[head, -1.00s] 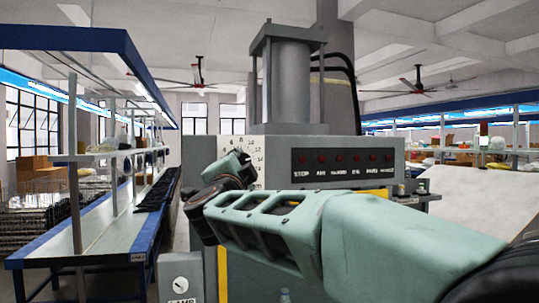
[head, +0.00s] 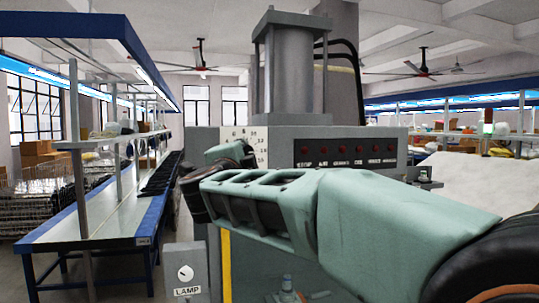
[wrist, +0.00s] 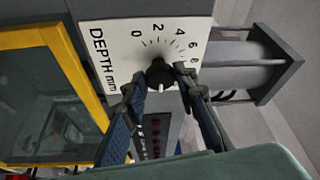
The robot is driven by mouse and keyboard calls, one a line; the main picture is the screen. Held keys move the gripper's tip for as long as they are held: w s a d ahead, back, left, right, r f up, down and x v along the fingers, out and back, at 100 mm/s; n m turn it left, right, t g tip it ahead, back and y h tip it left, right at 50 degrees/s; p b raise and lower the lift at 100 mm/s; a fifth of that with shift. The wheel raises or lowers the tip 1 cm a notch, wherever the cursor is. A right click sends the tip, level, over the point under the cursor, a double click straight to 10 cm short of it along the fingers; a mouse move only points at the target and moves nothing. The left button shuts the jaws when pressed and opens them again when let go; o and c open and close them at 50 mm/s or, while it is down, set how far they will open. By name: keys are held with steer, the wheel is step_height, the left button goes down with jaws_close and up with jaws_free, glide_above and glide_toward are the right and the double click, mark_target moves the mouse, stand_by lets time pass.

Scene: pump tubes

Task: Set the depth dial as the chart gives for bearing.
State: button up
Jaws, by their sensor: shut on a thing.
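The depth dial is a black knob (wrist: 160,74) on a white plate (wrist: 98,28) marked "DEPTH mm", with 0, 2, 4, 6 and 8 readable in the wrist view. A pale mark shows on the knob's lower side, but I cannot tell its exact reading. My gripper (wrist: 159,76) is shut on the knob, one finger on each side. In the head view the plate (head: 237,132) shows partly above my arm, and my arm hides the knob and fingertips. I see no readable chart.
A row of red buttons (head: 347,151) is on the grey machine right of the dial. A lamp switch box (head: 186,272) stands low at left. A yellow-framed window (wrist: 82,68) lies beside the plate. A long blue workbench (head: 110,222) runs along the left.

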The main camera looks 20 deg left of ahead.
steer(key=o, duration=1.2)
steer(key=shift+c, duration=0.2)
steer(key=v, duration=0.7)
steer(key=shift+s, duration=0.25)
